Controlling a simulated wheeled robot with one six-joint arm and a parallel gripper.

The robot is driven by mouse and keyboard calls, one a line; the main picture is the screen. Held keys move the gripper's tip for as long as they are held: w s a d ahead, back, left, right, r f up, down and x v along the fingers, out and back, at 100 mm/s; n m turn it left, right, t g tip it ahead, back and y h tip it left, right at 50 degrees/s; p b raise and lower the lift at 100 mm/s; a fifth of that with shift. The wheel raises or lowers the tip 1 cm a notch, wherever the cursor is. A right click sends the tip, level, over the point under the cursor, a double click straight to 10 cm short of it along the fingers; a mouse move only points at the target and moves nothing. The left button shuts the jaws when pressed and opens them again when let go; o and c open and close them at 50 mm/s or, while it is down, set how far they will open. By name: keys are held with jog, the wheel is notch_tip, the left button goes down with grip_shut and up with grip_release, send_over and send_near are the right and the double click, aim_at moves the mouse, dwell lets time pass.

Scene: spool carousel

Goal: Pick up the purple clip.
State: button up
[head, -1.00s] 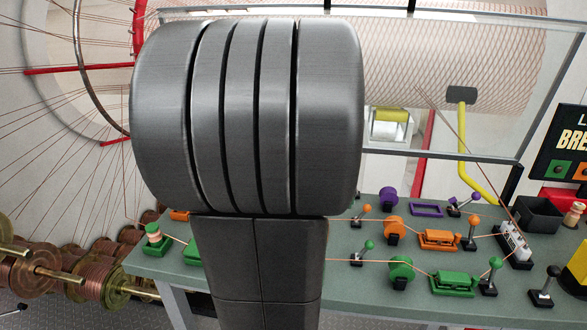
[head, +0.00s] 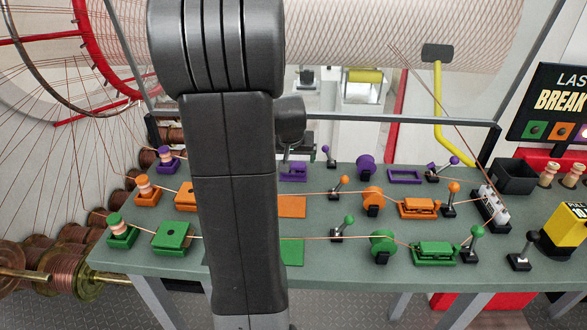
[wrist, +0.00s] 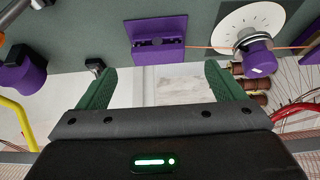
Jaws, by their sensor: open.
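The purple clip (wrist: 158,42) appears to be the purple piece with dark fittings at the upper middle of the wrist view. In the head view the same purple piece (head: 293,172) sits on the bench just right of my arm. My gripper (wrist: 158,78) is open, with its green fingers spread wide and nothing between them. The clip lies beyond the fingertips, roughly centred between them and not touched. In the head view my arm hides part of the bench, and the fingers do not show clearly.
A purple spool (wrist: 258,58) and white dial (wrist: 232,22) stand right of the clip in the wrist view. A purple wheel (wrist: 22,76) is left. Orange and green rows, levers and wires fill the bench (head: 330,272) nearer the head camera. An empty purple frame (head: 405,176) lies right.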

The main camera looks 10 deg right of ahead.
aim_at(293, 165)
jog(key=shift+p+x, duration=0.6)
jog(key=shift+x, duration=2.05)
jog(key=shift+d, duration=0.1)
jog(key=shift+c, duration=0.2)
jog(key=shift+r, duration=0.1)
jog(key=c, duration=1.1)
